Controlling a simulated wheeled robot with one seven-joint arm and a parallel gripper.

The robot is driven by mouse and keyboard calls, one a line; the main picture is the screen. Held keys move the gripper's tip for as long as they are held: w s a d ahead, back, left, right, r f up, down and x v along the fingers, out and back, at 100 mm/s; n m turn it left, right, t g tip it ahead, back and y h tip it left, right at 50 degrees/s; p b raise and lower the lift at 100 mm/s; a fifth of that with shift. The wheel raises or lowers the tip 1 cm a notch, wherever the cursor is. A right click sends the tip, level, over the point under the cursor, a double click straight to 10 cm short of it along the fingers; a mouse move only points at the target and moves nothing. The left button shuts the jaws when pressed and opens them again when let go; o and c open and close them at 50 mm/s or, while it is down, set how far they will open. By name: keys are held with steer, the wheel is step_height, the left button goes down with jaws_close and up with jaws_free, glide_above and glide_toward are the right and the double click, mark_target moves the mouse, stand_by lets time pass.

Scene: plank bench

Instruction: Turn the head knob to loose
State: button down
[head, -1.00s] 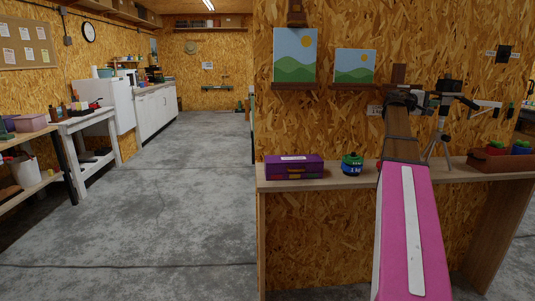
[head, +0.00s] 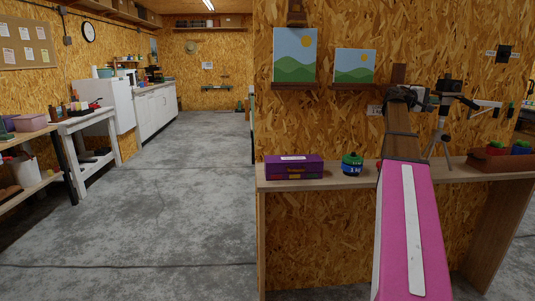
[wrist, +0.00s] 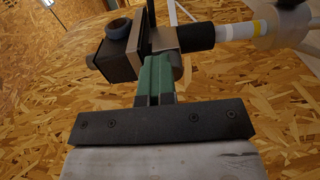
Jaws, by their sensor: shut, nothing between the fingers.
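The tripod (head: 443,125) stands on the right part of the bench, with a boxy dark device (head: 451,87) on its head and a dark handle-like part pointing right. In the wrist view the green fingers of my gripper (wrist: 157,62) are shut and empty, with their tips close to the tripod head. The dark box (wrist: 115,62) with a round black part is left of the tips. A black cylinder (wrist: 195,38) on a pale, yellow-banded rod lies right of them. I cannot tell which part is the head knob, or whether the tips touch anything.
A purple box (head: 293,168) and a blue-and-green round item (head: 352,164) stand on the bench (head: 330,179) to the left. A brown tray (head: 497,165) with coloured items stands right of the tripod.

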steer(key=shift+s+d+r, duration=0.2)
steer(key=shift+d+r, duration=0.45)
steer(key=shift+d, duration=0.05)
steer(key=s+a, duration=0.1)
steer(key=a, duration=0.5)
steer(key=shift+s+f, duration=0.15)
steer(key=shift+f, duration=0.25)
steer(key=shift+a+f, duration=0.1)
